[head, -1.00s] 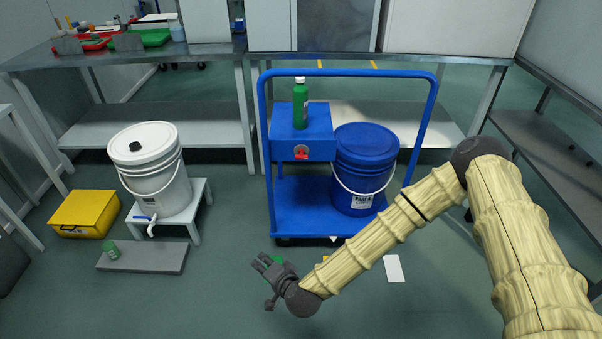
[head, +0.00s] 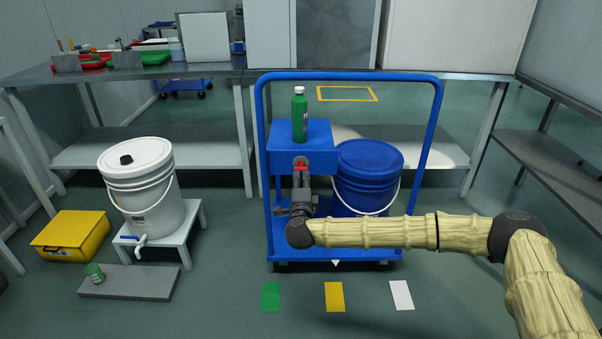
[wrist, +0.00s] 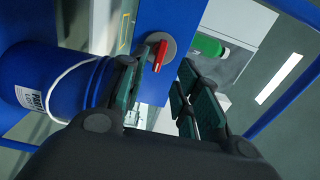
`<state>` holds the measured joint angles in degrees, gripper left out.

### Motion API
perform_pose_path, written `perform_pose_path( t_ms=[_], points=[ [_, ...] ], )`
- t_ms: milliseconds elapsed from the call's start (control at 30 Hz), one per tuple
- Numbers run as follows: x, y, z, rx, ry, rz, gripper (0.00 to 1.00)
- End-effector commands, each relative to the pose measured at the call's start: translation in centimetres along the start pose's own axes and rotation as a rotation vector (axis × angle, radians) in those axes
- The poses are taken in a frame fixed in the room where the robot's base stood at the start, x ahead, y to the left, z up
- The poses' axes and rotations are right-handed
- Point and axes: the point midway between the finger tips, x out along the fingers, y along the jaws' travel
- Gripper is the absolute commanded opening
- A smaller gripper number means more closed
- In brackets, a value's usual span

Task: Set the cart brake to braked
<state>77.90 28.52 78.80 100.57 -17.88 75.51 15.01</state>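The blue cart (head: 438,110) stands in front of the back bench. Its brake is a red lever (wrist: 160,55) on a round grey plate on the front of the blue box (head: 318,145); in the head view the lever (head: 300,166) shows just above my fingers. My gripper (head: 300,178) is in front of the box, pointing at the lever. In the wrist view my gripper (wrist: 158,80) is open, its fingers apart with the lever ahead between the tips. I cannot tell whether a finger touches it.
A green bottle (head: 300,115) stands on the box. A blue bucket (head: 368,165) with a white handle is on the cart beside my gripper. A white bucket (head: 145,190) on a stand is at left. Green, yellow and white floor markers (head: 334,297) lie in front.

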Motion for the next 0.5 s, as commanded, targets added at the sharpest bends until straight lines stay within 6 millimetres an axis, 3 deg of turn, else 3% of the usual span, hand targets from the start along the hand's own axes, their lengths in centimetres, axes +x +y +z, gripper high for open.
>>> perform_pose_path(
  t_ms=[300,500],
  points=[
    [5.1,0.3,0.0,0.000,0.000,0.002,0.32],
    [7.1,0.2,0.1,-0.001,-0.001,0.001,0.32]
  ],
)
